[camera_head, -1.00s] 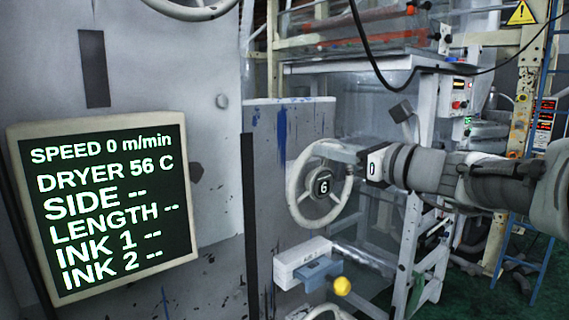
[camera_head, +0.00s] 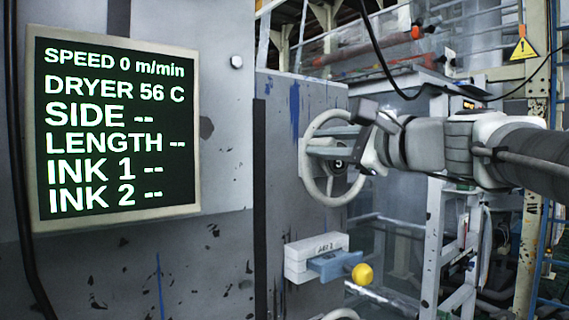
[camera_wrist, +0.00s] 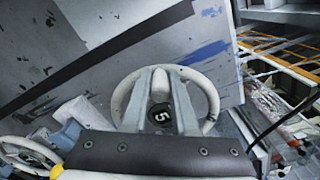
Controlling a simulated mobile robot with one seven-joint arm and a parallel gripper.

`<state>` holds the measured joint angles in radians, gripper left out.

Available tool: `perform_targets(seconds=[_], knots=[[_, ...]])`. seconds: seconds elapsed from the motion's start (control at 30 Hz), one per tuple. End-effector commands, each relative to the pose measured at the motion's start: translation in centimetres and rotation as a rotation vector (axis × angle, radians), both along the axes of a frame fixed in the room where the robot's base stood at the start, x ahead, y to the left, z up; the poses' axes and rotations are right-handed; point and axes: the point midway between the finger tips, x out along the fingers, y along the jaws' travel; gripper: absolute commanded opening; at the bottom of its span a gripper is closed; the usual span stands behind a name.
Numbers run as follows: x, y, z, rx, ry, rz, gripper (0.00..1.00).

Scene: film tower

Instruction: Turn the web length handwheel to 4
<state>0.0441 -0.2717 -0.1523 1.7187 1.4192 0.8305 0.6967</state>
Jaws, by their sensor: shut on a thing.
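The handwheel (camera_head: 311,176) is a cream ring on the grey panel's right part. Its dark hub (camera_head: 338,163) reads 5, and the same 5 shows on the hub in the wrist view (camera_wrist: 160,116). My gripper (camera_head: 335,142) reaches in from the right, and its fingers lie across the wheel, partly covering the hub and upper rim. In the wrist view the two fingers (camera_wrist: 160,92) point over the hub to the wheel's far side. The gripper is shut on the handwheel; the exact contact is partly hidden.
A display (camera_head: 117,125) at left reads SPEED 0 m/min, DRYER 56 C, with LENGTH and other lines showing dashes. Below the wheel, a white block (camera_head: 312,258) and blue part with a yellow knob (camera_head: 362,274) stick out. A second wheel (camera_head: 340,315) shows at the bottom edge.

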Motion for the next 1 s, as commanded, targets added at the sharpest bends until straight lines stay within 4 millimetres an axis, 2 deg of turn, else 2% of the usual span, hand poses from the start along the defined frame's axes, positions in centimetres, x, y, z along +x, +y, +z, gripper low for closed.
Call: perform_targets(seconds=[0.03,0.4,0.7,1.0], knots=[[-0.1,0.2,-1.4,-0.038,-0.027,0.001,0.00],[-0.2,0.4,-4.4,-0.320,-0.232,0.001,0.00],[0.0,0.0,-6.2,-0.524,-0.378,0.001,0.00],[0.3,-0.3,-7.1,-0.652,-0.471,0.001,0.00]])
